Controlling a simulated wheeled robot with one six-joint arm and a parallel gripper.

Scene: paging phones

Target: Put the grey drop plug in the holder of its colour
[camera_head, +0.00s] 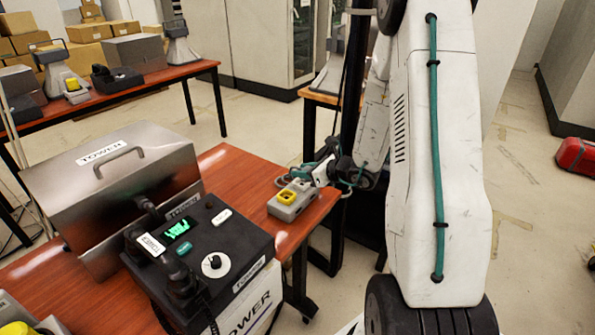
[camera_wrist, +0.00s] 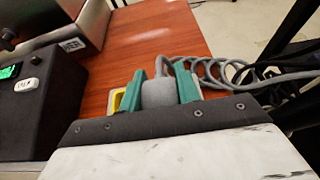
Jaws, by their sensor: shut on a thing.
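My gripper (camera_wrist: 160,92) has its green fingers shut on the grey drop plug (camera_wrist: 158,94), above the wooden table. A coiled grey cable runs from the plug to the right in the wrist view. In the head view my gripper (camera_head: 309,174) is at the table's right end, just behind a grey box with a yellow part (camera_head: 289,197). The yellow part also shows in the wrist view (camera_wrist: 117,100), beside the left finger. The plug's lower end is hidden, so I cannot tell whether it touches the box. I cannot make out a grey holder.
A black console (camera_head: 205,259) with a green display and a steel case (camera_head: 112,185) marked TOWER occupy the table (camera_head: 224,163) to the left. Bare tabletop lies between the console and the grey box. A second table (camera_head: 160,82) with devices stands behind.

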